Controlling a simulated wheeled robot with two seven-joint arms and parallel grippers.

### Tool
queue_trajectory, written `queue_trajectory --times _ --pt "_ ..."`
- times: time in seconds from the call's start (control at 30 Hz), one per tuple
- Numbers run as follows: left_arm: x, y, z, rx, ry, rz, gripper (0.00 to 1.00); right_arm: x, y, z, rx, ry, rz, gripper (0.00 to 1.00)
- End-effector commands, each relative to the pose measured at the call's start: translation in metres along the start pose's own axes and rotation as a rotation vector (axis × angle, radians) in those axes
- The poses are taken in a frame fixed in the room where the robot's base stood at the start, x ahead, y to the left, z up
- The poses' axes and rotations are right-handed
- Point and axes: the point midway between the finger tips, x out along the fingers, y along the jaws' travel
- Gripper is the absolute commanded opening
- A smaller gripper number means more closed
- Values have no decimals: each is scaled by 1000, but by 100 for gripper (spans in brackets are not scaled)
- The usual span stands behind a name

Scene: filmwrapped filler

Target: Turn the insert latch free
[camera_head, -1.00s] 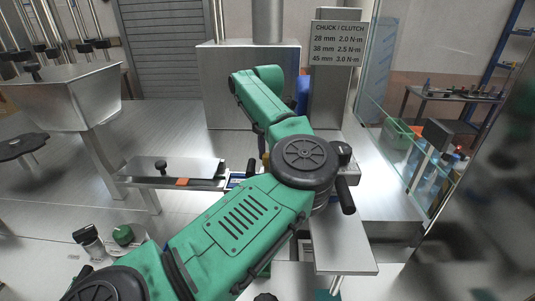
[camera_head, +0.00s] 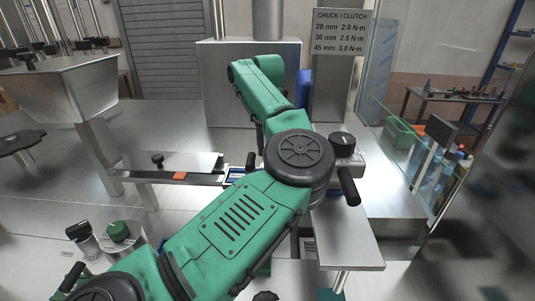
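My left arm, green with black joints, reaches from the lower left up across the middle of the head view. Its far end bends toward the grey machine housing, and I cannot make out its gripper fingers. A black knob (camera_head: 342,142) and a black handle (camera_head: 348,186) show just right of the arm's round joint, on a pale fitting partly hidden behind the arm. I cannot tell whether either is the insert latch. My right gripper is not in the picture.
A steel rail (camera_head: 190,169) with an orange piece runs in from the left. A steel shelf plate (camera_head: 346,243) lies at lower right. A sign (camera_head: 340,34) lists chuck and clutch torques. A steel hopper (camera_head: 70,90) stands at left. A clear panel (camera_head: 400,140) bounds the right.

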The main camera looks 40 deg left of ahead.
Motion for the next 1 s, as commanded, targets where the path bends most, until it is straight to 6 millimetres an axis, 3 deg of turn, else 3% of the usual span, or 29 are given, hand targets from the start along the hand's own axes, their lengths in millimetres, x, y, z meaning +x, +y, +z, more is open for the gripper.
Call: queue_trajectory --times 0.33,1.0 --pt "1 0 0 -326 -1 0 0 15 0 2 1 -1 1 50" --pt "0 0 0 -942 -1 0 0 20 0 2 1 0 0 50"
